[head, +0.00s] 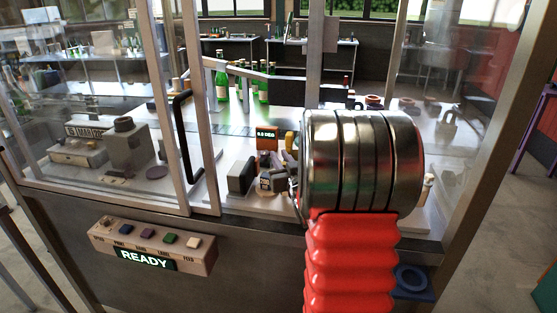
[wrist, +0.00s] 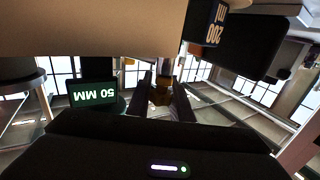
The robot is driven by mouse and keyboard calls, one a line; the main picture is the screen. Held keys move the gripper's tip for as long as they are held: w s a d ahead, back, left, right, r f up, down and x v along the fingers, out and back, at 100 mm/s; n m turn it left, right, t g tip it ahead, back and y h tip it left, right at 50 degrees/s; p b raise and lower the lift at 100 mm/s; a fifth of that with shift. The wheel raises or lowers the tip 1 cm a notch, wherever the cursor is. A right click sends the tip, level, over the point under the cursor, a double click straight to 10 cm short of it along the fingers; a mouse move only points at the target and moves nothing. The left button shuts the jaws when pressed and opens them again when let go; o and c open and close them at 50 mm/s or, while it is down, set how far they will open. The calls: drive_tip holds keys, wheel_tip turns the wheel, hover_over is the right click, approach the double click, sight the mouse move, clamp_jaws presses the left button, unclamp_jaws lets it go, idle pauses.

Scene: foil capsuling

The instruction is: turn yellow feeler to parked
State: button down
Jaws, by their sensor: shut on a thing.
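The yellow feeler (wrist: 160,97) shows small and dark amber between the two dark fingers of my gripper (wrist: 164,92) in the wrist view. The fingers are shut on it. In the head view a yellow piece (head: 290,140) shows just left of my large metal wrist housing, beside a small orange-framed display (head: 267,138) that seems to read 0.0 DEG. My wrist hides most of the feeler's mount and the area to its right. I cannot tell from these views which way the feeler is turned.
A grey block machine (head: 125,145) stands left inside the clear-walled enclosure. Green bottles (head: 222,88) stand behind. A black door handle (head: 183,135) and metal frame posts are near the front. A button panel reading READY (head: 147,258) hangs outside. A 50 MM display (wrist: 94,94) appears upside down.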

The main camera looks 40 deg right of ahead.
drive_tip(key=shift+d+r+m+g+h, duration=0.1)
drive_tip(key=shift+m+g+h, duration=0.2)
drive_tip(key=shift+m+h, duration=0.15)
drive_tip(key=shift+s+d+m+g+h, duration=0.15)
drive_tip(key=shift+d+m+g+h, duration=0.05)
drive_tip(key=shift+m+g+h, duration=0.65)
drive_tip(key=shift+s+d+m+g+h, duration=0.25)
drive_tip(key=shift+m+g+h, duration=0.4)
drive_tip(key=shift+h, duration=0.4)
drive_tip(key=shift+s+d+m+g+h, duration=0.1)
drive_tip(key=shift+d+m+g+h, duration=0.1)
drive_tip(key=shift+m+g+h, duration=0.65)
drive_tip(key=shift+s+d+h, duration=0.1)
drive_tip(key=shift+d+h, duration=0.05)
drive_tip(key=shift+h, duration=0.15)
drive_tip(key=c, duration=1.6)
unclamp_jaws()
